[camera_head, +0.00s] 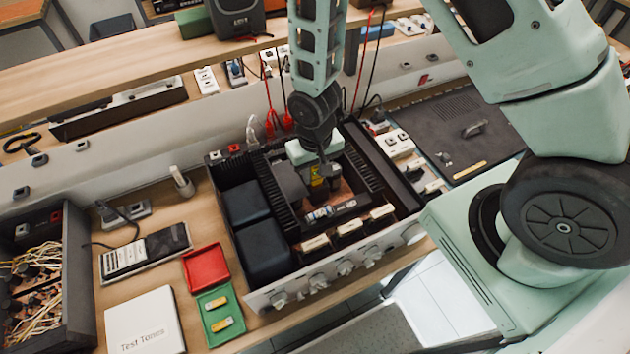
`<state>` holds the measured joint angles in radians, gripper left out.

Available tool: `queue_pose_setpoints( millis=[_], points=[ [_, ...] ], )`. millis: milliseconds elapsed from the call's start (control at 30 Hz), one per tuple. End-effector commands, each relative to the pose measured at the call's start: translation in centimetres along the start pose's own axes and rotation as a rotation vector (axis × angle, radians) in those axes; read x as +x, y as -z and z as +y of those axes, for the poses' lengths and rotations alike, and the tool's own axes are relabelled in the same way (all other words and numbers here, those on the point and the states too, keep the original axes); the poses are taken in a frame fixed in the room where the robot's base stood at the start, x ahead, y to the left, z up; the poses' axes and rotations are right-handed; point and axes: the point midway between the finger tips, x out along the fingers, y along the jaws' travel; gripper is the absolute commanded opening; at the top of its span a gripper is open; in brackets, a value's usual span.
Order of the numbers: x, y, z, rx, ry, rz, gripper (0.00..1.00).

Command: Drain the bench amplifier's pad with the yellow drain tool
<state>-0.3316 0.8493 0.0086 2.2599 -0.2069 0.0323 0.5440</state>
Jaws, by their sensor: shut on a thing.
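The bench amplifier (372,252) stands open on the bench in the middle of the view. Its inside shows two dark blocks, black heat-sink fins and a brown board. My gripper (320,178) points down into its open top, between the fins. It is shut on the yellow drain tool (317,181), of which only a small yellow part shows at the jaws. The tool's tip and the pad are hidden or too small to make out, so I cannot tell whether they touch.
A red tray (206,268) and a green tray (219,314) with two small yellow-marked parts lie left of the amplifier. A multimeter (146,252) and a white "Test Tones" box (144,322) lie further left.

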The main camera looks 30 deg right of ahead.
Motion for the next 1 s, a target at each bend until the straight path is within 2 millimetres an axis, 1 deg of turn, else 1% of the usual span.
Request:
queue_pose_setpoints(
  millis=[300, 433, 1000],
  points=[
    [0.0, 0.0, 0.0, 0.0, 0.0, -0.001, 0.05],
    [-0.4, 0.0, 0.0, 0.0, 0.0, -0.001, 0.05],
    [-4.2, 0.0, 0.0, -0.001, 0.0, 0.0, 0.05]
  ],
)
